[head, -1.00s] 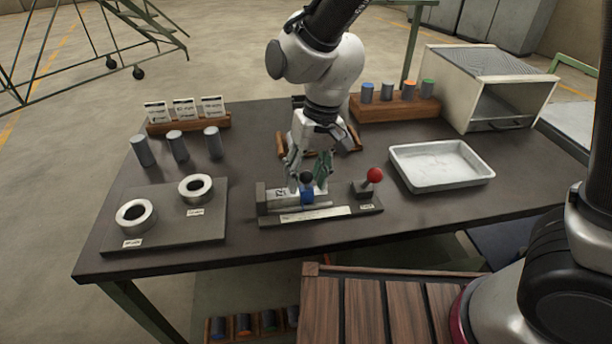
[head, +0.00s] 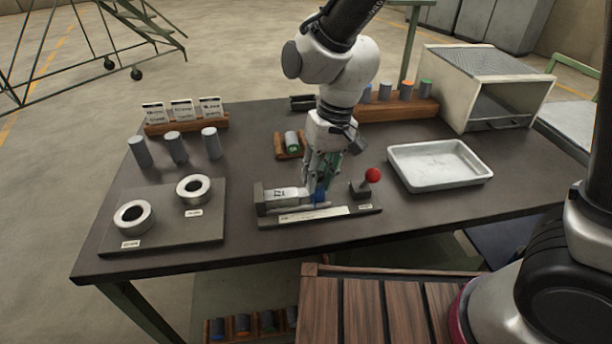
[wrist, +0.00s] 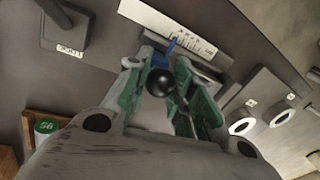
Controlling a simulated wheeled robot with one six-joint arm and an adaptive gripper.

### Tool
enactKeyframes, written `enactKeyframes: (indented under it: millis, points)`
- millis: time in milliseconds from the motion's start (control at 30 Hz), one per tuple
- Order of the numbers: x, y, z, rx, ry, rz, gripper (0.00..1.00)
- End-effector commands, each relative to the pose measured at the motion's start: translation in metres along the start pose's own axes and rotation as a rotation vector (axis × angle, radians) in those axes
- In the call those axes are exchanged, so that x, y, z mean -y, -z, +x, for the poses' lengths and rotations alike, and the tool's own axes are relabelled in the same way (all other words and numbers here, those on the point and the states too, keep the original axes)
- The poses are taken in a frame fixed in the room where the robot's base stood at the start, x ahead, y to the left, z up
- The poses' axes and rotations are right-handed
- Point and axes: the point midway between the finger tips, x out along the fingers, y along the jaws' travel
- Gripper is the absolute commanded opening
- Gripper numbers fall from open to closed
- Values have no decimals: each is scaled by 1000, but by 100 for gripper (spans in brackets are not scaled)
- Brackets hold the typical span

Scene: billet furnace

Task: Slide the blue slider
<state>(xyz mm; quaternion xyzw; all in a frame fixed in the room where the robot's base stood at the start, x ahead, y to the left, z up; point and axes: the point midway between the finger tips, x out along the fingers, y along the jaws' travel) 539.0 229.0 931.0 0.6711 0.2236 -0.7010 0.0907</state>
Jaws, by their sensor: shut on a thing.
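The blue slider (head: 320,195) sits on a grey rail fixture (head: 268,207) at the front middle of the table, toward the right end of its rail. My gripper (head: 319,185) is over it, pointing down, with its fingers around the slider's knob. In the wrist view, the green-padded fingers of my gripper (wrist: 166,85) are shut on the slider's black round knob (wrist: 160,82). The blue slider (wrist: 160,58) shows just beyond the knob. A white scale strip (wrist: 175,30) lies along the fixture. The fingers partly hide the slider in the head view.
A red-knobbed lever (head: 372,176) stands right of the slider. A white tray (head: 440,163) is further right. Two metal rings (head: 134,216) lie on a plate at left. A small holder with a green-ended cylinder (head: 291,143) is behind the fixture.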

Motion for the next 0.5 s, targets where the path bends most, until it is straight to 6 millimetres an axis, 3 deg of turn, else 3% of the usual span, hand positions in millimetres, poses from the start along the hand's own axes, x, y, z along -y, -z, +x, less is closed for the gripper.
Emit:
enactKeyframes:
  millis: [67,300,333,433,500]
  points:
    - [-9,-2,-1,1,-1,2,0]
    - [-10,-3,-1,3,-3,0,0]
    - [-10,-3,-1,3,-3,0,27]
    - [-10,-3,-1,4,-3,0,46]
    - [-10,-3,-1,3,-2,0,47]
